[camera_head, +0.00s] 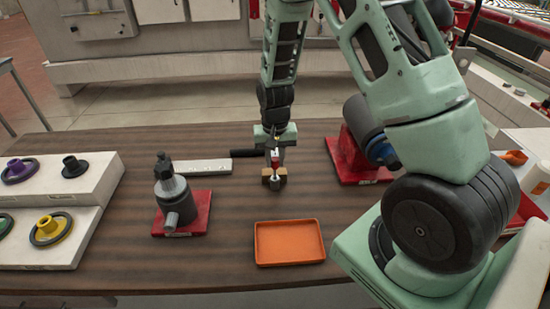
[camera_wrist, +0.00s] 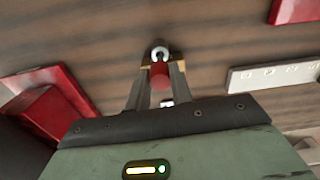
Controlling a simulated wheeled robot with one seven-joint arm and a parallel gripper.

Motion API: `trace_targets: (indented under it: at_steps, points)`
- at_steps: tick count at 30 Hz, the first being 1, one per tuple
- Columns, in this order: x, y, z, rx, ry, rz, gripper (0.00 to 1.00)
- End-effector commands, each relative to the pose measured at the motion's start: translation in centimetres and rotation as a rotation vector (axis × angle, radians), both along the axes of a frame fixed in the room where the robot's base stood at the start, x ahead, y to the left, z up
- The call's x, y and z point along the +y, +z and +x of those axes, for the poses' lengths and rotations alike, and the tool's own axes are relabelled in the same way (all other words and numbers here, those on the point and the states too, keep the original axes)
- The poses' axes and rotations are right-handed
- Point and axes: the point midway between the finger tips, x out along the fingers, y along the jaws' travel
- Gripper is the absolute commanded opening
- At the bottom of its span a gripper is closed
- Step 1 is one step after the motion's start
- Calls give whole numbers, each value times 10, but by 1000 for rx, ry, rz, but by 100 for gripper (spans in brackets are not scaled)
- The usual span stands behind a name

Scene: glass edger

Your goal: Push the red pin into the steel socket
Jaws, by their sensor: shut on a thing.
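My gripper (camera_head: 274,174) points down over the middle of the wooden table, with tan pads at its fingertips. It is shut on the red pin (camera_wrist: 159,76), which shows between the two fingers in the wrist view. A bit of the red pin (camera_head: 275,162) also shows in the head view. The steel socket (camera_wrist: 160,53) appears as a round metal ring just beyond the fingertips, close to the pin's end. I cannot tell whether the pin touches the socket or is inside it. In the head view the socket is mostly hidden by the fingertips.
An orange tray (camera_head: 290,243) lies in front of the gripper. A grey fixture on a red base (camera_head: 200,215) stands left, near a pale marked strip (camera_head: 203,166). A red block (camera_head: 352,160) is right. A white stepped rack (camera_head: 85,215) holds coloured wheels at far left.

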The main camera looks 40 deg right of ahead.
Motion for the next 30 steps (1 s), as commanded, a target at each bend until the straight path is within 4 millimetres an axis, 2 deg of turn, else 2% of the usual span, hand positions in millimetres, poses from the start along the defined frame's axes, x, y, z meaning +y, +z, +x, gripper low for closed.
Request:
trace_targets:
  at_steps: [30]
  points:
    - [0, -23, 0, 0, 0, 0, 0]
